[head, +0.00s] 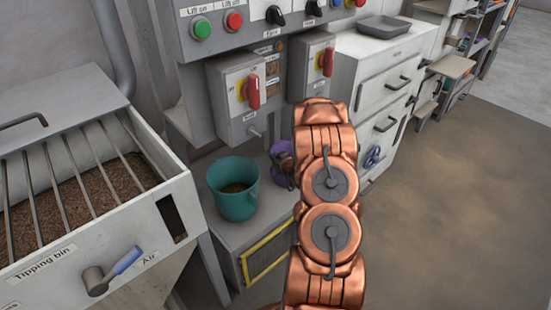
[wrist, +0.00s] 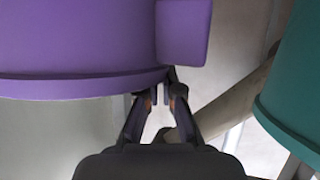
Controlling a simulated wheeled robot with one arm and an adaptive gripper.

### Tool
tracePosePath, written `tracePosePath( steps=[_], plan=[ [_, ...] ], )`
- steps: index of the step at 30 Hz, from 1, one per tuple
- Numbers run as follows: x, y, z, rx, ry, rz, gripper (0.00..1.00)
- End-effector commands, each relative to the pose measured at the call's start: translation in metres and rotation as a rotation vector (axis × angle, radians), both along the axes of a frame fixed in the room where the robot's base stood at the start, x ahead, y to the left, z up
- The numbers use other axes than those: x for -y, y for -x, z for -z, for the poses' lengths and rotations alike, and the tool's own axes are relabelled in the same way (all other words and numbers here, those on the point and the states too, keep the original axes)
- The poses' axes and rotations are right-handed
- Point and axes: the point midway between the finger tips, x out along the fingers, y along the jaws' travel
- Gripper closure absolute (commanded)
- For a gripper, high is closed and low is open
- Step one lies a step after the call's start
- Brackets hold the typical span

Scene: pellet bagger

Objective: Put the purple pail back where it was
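The purple pail (head: 278,177) is on or just above the low grey ledge, mostly hidden behind my arm in the head view. In the wrist view the purple pail (wrist: 80,45) fills the upper left, with a block-like purple part at its right side. My gripper (wrist: 162,92) is right at its lower edge there. The fingers slant toward each other with a narrow gap. Their tips are partly hidden by the pail, so I cannot tell whether they grip it.
A control cabinet (head: 235,95) rises behind. The tipping bin (head: 100,235) is at left, white drawers (head: 365,85) at right. Floor at right is clear.

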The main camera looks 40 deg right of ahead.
Motion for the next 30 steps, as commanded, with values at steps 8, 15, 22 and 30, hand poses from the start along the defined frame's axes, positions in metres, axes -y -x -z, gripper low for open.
tracePosePath(
  steps=[8,15,22,30],
  plan=[
    [0.0,0.002,0.003,-0.005,-0.005,0.003,0.84],
    [0.0,0.001,0.002,-0.004,-0.004,0.002,0.66],
    [0.0,0.002,0.001,-0.003,-0.004,0.001,0.66],
    [-0.006,0.02,-0.007,-0.003,-0.004,0.003,0.66]
  ],
)
